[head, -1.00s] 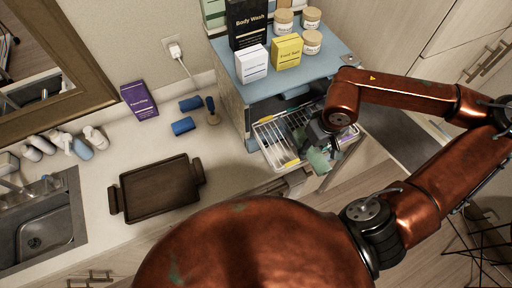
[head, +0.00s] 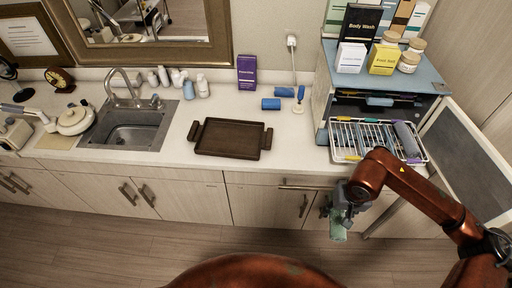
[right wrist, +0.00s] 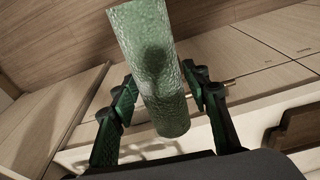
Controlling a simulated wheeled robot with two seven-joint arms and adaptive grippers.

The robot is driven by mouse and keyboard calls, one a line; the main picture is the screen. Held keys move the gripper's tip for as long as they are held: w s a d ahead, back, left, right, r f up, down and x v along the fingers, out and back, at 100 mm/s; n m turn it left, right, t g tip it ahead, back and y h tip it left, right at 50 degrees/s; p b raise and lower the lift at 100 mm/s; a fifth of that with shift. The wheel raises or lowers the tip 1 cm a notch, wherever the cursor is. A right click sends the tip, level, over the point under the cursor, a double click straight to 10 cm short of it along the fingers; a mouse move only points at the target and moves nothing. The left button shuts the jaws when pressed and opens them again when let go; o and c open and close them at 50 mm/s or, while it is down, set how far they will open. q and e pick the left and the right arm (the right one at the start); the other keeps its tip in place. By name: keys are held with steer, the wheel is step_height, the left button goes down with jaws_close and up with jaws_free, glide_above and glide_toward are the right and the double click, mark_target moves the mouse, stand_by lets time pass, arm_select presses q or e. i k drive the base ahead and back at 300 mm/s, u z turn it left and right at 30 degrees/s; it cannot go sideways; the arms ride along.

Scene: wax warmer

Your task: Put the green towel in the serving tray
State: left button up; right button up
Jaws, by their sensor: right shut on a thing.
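The green towel (head: 338,231) is a rolled cylinder held in my right gripper (head: 343,212), in front of the counter and below its top in the head view. In the right wrist view the towel (right wrist: 152,60) stands between the two fingers of the gripper (right wrist: 163,92), which are shut on it. The serving tray (head: 232,150) is dark brown with two side handles. It lies flat and empty on the white counter, left of and farther back than the gripper. My left gripper is not in view.
A sink (head: 135,134) is to the left. Counter between tray and rack is clear.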

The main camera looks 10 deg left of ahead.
mark_target(213, 137)
steer(key=z, duration=0.05)
steer(key=k, duration=0.35)
steer(key=u, duration=0.95)
steer(key=i, duration=1.3)
steer(key=u, duration=0.35)
